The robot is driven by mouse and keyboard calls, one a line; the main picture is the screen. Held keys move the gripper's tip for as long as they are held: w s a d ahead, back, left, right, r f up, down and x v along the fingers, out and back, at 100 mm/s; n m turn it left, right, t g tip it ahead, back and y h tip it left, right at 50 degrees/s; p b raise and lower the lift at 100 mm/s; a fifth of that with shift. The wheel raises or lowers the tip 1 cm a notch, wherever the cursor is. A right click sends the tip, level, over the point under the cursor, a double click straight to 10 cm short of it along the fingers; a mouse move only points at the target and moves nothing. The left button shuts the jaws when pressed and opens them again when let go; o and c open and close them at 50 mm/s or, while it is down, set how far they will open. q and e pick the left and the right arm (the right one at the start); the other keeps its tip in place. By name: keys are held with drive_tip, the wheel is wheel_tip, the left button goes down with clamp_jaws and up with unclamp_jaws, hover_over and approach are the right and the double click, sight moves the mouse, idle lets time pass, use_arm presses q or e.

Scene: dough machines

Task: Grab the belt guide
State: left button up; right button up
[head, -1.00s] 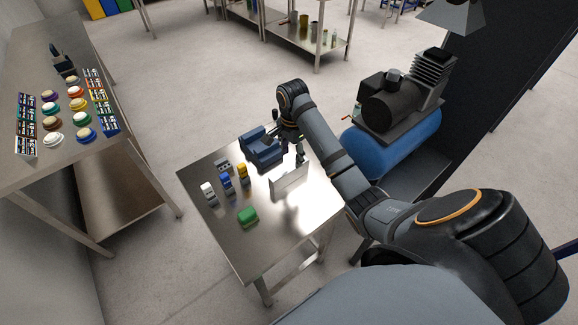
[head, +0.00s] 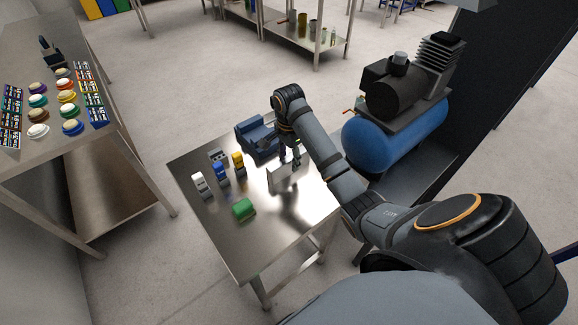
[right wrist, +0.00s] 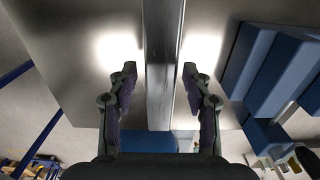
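The belt guide seems to be the thin silvery metal plate standing upright on the small steel table, in the head view (head: 281,181). In the right wrist view, the plate (right wrist: 163,60) runs as a vertical strip between my fingers. My right gripper (head: 290,158) is at the plate's upper edge, pointing down. In the right wrist view, the right gripper (right wrist: 158,76) is open, with one finger on each side of the plate. A gap shows on the left side; the right fingertip looks very near the plate, contact unclear. My left gripper is not in view.
A blue blocky fixture (head: 257,136) stands close behind the plate. White, blue, yellow and grey small parts and a green block (head: 243,208) occupy the table's left side. A blue-tank compressor (head: 396,135) stands right of my arm. The table's front is clear.

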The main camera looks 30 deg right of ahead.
sight(290, 158)
clamp_jaws()
drive_tip(key=shift+r, duration=0.3)
wheel_tip(290, 158, up, 4)
drive_tip(key=p, duration=0.4)
drive_tip(key=shift+s+p, duration=0.15)
drive_tip(key=shift+p, duration=0.2)
drive_tip(key=s+r+p, duration=0.6)
drive_tip(key=s+r, duration=0.2)
drive_tip(key=s, duration=0.5)
drive_tip(key=shift+s+r+p, duration=0.2)
drive_tip(key=shift+s+p, duration=0.15)
drive_tip(key=shift+p, duration=0.05)
